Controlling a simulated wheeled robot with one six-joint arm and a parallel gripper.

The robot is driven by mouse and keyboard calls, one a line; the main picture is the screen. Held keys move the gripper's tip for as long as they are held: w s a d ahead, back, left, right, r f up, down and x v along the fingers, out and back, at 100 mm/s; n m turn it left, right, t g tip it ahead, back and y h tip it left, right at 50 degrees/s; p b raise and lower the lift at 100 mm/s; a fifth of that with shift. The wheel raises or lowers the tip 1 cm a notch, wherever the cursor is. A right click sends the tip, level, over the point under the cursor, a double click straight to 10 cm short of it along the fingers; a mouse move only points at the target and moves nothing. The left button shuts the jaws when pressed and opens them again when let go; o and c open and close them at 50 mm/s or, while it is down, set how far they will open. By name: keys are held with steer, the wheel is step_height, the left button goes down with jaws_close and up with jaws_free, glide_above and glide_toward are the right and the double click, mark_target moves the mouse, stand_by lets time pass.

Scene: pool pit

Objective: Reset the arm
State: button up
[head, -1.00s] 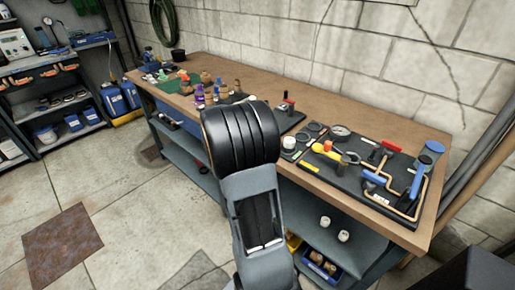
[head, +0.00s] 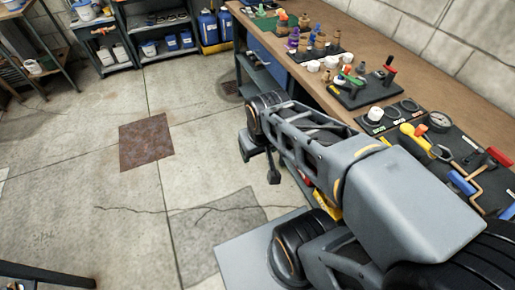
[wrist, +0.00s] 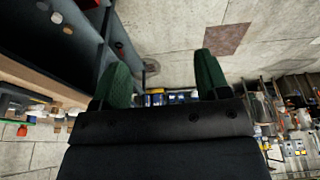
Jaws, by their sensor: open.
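My arm reaches from the lower right of the head view over the front of the workbench (head: 349,68). My gripper (head: 263,163) hangs past the bench's front edge, above the concrete floor. In the wrist view my gripper (wrist: 163,82) shows two green-padded fingers spread wide apart. It is open, and nothing is between the fingers. Part of the bench front and its lower shelf is hidden behind my arm.
The bench holds a black board with a red-handled part (head: 366,90), a pressure gauge (head: 439,121) and a yellow tool (head: 415,138). Shelving (head: 160,35) and blue jugs (head: 209,28) stand at the back. The floor left of my arm is clear around a rusty plate (head: 146,142).

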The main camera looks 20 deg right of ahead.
steer(key=shift+a, duration=0.25)
steer(key=shift+t, duration=0.3)
step_height(320, 180, up, 8)
steer(key=p, duration=0.6)
steer(key=shift+s+f+p, duration=0.15)
steer(key=shift+f+p, duration=0.05)
steer(key=shift+p, duration=0.1)
